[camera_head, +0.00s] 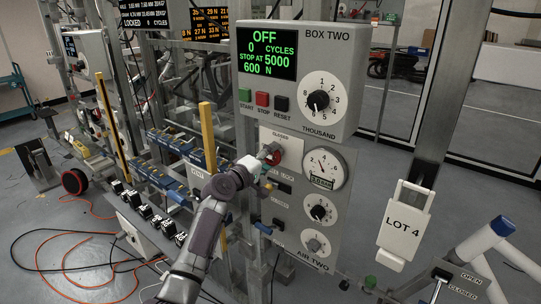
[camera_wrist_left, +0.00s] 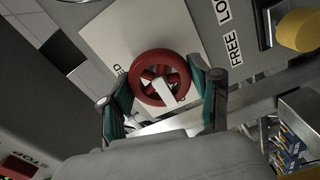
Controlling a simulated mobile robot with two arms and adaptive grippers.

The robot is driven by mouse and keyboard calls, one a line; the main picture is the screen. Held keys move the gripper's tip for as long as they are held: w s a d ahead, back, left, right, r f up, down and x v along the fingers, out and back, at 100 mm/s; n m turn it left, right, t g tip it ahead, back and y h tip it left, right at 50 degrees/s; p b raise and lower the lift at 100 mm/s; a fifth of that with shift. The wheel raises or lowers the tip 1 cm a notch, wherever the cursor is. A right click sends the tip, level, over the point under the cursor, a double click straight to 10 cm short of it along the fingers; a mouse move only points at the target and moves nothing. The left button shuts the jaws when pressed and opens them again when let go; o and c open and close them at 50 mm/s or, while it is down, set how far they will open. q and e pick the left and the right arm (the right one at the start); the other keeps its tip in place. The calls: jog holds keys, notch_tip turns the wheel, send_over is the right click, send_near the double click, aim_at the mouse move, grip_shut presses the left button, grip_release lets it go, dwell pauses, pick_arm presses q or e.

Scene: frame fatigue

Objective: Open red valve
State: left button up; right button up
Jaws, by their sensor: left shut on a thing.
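The red valve (camera_wrist_left: 134,76) is a small round handwheel with a pale bar across its middle, on a white plate (camera_wrist_left: 113,32). In the head view the red valve (camera_head: 276,157) sits on the grey AIR TWO panel, largely hidden by my gripper, under a label that seems to read CLOSED. My left gripper (camera_head: 268,157) is shut on the wheel. In the left wrist view my left gripper (camera_wrist_left: 165,98) has one green-padded finger on each side of the rim. My right gripper is not in view.
Box Two (camera_head: 300,75), reading OFF, hangs just above the valve. A pressure gauge (camera_head: 323,168) and two dials (camera_head: 320,210) are close by on the panel. A yellow post (camera_head: 207,135) stands left of my left arm. The LOT 4 tag (camera_head: 402,226) hangs at right.

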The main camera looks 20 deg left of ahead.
pick_arm(q)
jog(key=shift+n, duration=0.4)
jog(key=o, duration=1.1)
jog(key=shift+o, duration=0.2)
jog(key=v, duration=1.2)
